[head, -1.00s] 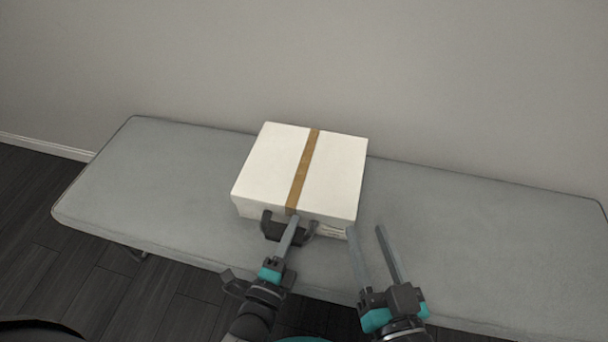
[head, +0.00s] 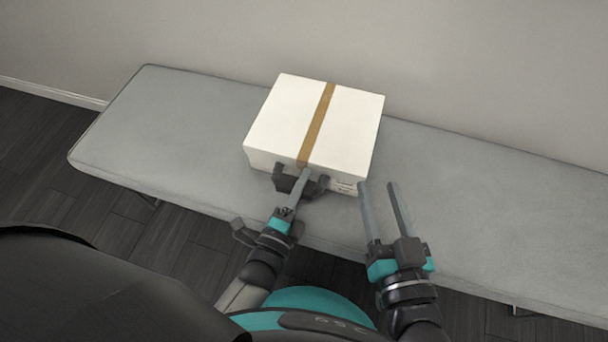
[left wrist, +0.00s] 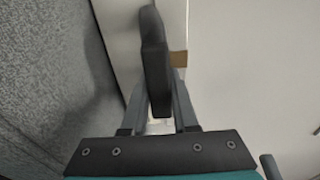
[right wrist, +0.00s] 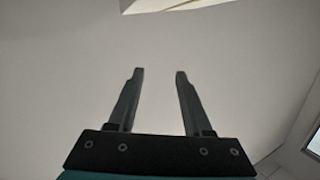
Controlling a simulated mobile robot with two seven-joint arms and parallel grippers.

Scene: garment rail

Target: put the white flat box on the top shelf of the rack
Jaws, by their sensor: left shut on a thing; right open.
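The white flat box (head: 290,120) with a brown tape strip sits on the grey padded bench in the head view. A dark handle (head: 284,182) sticks out of its near side. My left gripper (head: 304,180) is shut on this handle; the left wrist view shows the dark handle (left wrist: 155,62) between its fingers. My right gripper (head: 382,190) is open and empty, right of the box's near corner and apart from it. In the right wrist view, nothing is between its fingers (right wrist: 159,75). The rack is not in view.
The grey bench (head: 180,130) runs along a plain wall (head: 470,60). Its top is bare on both sides of the box. Dark floor (head: 50,220) shows in front of the bench and at its left.

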